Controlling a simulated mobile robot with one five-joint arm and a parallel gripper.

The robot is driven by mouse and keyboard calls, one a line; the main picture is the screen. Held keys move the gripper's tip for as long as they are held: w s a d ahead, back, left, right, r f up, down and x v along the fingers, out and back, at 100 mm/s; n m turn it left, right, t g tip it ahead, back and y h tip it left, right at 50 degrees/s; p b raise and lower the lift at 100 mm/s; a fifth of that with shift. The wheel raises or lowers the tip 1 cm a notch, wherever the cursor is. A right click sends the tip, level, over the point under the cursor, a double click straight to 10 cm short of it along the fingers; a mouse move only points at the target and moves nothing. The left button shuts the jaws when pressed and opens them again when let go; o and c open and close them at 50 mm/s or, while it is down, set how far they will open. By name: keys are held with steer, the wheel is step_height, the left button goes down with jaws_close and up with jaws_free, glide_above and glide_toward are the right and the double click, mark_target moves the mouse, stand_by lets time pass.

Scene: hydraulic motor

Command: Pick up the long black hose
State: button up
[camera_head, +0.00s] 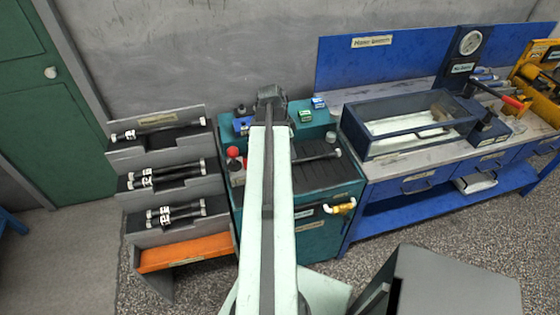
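Several black hoses with silver ends and white tags lie on a grey stepped rack (190,184) at the left. One hose (172,124) lies alone on the top step and looks the longest there. Two hoses (176,173) lie on the middle step and two more (184,211) on the lower step. Another thin black rod or hose (318,156) lies on the teal bench, partly hidden behind my arm. My gripper (270,94) is at the far end of my pale arm, over the back of the teal bench, right of the rack and apart from its hoses. Its fingers cannot be made out.
The teal bench (325,218) carries a red knob (233,152), blue and green blocks and a dark ribbed mat. An orange bottom tray (186,251) fronts the rack. A blue workbench (400,215) with a glass-sided tank (410,125) stands right. Floor at left is clear.

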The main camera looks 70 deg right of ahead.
mark_target(294, 162)
steer(key=b+x, duration=0.2)
steer(key=shift+w+f+b, duration=0.15)
steer(key=shift+f+b, duration=0.2)
steer(key=shift+f, duration=0.1)
steer(key=b+x, duration=0.5)
steer(key=shift+d+f, duration=0.1)
steer(key=shift+d, duration=0.05)
jaws_close()
stand_by(1.0)
